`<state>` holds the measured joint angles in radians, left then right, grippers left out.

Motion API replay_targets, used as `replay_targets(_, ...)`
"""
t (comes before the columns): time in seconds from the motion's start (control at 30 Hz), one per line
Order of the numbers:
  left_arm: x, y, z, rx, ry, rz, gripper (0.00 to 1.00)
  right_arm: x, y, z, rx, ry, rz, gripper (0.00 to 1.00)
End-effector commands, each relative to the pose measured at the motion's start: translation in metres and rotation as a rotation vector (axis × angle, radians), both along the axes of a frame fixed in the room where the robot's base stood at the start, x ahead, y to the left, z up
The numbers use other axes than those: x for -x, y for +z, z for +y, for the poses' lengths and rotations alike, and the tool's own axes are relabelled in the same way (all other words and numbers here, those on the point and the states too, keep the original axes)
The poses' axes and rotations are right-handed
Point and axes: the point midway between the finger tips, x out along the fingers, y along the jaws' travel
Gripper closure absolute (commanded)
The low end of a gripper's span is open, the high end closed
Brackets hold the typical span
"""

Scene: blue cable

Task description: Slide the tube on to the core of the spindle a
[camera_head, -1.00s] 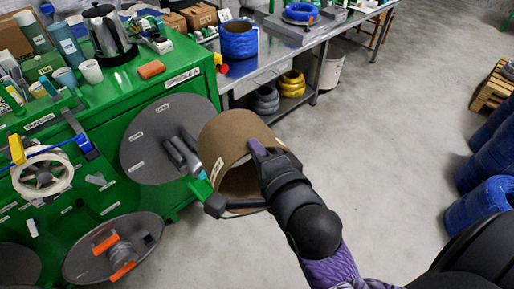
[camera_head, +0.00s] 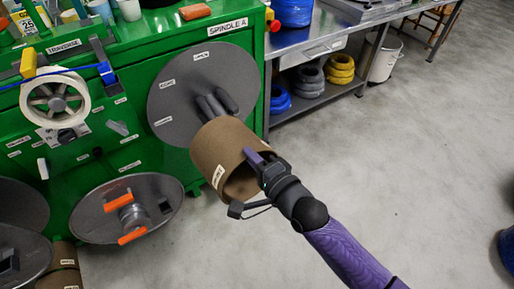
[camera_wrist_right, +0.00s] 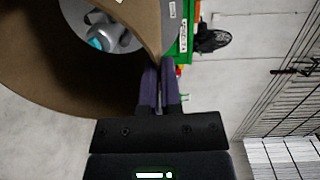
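The brown cardboard tube (camera_head: 215,152) is held in front of spindle A, whose grey round flange (camera_head: 170,100) stands on the green machine. The spindle's core (camera_head: 217,103) is several grey prongs, and the tube's far end overlaps their tips in the head view. I cannot tell from there whether the tips are inside. My right gripper (camera_head: 258,160) is shut on the tube's near rim, its purple fingers (camera_wrist_right: 160,88) pinching the wall. In the right wrist view, the core (camera_wrist_right: 105,32) and a teal part show through the tube's opening. My left gripper is out of view.
The green machine (camera_head: 100,172) carries a white spoked wheel (camera_head: 55,100) and a lower grey disc with orange handles (camera_head: 127,210). A metal bench (camera_head: 312,45) with cable coils stands at the right back.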

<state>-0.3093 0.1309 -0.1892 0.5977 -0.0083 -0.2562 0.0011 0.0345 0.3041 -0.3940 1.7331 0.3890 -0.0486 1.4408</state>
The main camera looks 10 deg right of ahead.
Motion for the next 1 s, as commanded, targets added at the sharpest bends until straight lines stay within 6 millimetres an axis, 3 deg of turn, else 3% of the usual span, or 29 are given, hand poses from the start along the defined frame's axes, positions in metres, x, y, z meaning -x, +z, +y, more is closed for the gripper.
replay_targets(0.03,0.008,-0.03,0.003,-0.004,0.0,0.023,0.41,-0.008,-0.045,-0.01,0.004,-0.006,-0.001,1.0)
replay_targets(0.1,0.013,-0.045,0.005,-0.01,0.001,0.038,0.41,-0.017,-0.072,-0.026,-0.003,-0.023,-0.017,1.0)
replay_targets(0.23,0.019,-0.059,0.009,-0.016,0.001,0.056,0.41,-0.029,-0.099,-0.051,-0.014,-0.061,-0.041,1.0)
replay_targets(0.4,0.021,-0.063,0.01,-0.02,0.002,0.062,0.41,-0.035,-0.105,-0.062,-0.022,-0.082,-0.055,1.0)
replay_targets(1.0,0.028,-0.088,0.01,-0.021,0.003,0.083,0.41,-0.08,-0.105,-0.045,-0.024,-0.082,-0.055,1.0)
